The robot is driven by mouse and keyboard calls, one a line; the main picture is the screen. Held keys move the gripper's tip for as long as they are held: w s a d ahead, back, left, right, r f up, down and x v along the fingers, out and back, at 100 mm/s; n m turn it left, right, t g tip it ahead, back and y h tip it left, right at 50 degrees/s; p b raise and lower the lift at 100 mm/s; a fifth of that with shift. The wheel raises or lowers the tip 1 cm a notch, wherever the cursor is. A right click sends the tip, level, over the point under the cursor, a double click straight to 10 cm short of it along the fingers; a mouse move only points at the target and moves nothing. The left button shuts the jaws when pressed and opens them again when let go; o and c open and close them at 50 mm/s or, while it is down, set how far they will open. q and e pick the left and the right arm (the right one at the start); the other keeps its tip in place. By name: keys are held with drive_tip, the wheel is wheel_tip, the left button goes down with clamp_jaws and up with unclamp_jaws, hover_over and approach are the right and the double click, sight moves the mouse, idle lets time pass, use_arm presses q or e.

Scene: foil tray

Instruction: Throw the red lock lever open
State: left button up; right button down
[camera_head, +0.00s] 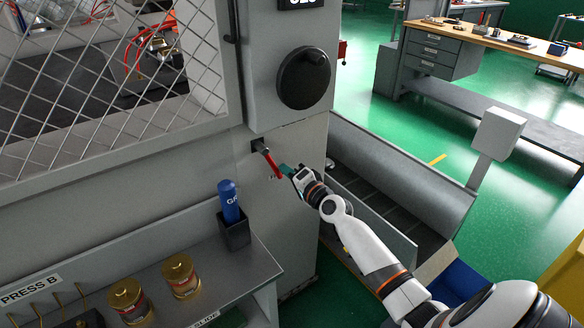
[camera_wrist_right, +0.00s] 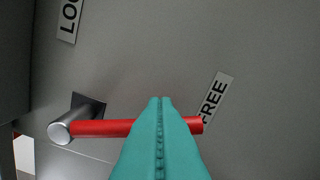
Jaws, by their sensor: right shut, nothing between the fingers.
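The red lock lever (camera_head: 272,164) sticks out from a metal pivot on the grey machine front, below the black round knob. In the right wrist view the lever (camera_wrist_right: 100,128) runs from its silver pivot (camera_wrist_right: 62,130) to the right, and its tip overlaps the lower end of the FREE label (camera_wrist_right: 217,97). A second label starting with LOC (camera_wrist_right: 69,20) is at the upper left. My right gripper (camera_head: 284,169) is beside the lever's lower end. In the wrist view its teal fingers (camera_wrist_right: 160,100) are shut and empty and hide part of the lever; I cannot tell whether they touch it. My left gripper is out of view.
A black knob (camera_head: 303,78) sits above the lever. A mesh guard (camera_head: 120,80) covers the machine at left. A shelf (camera_head: 190,268) below holds a blue bottle (camera_head: 229,200) in a dark holder and two brass-coloured jars (camera_head: 181,276). A grey trough (camera_head: 400,170) stands at right.

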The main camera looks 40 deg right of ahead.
drive_tip(key=shift+a+f+m, duration=0.25)
drive_tip(key=shift+a+m, duration=0.2)
drive_tip(key=shift+m, duration=0.15)
drive_tip(key=shift+a+f+m, duration=0.25)
drive_tip(key=shift+a+m, duration=0.2)
drive_tip(key=shift+m, duration=0.15)
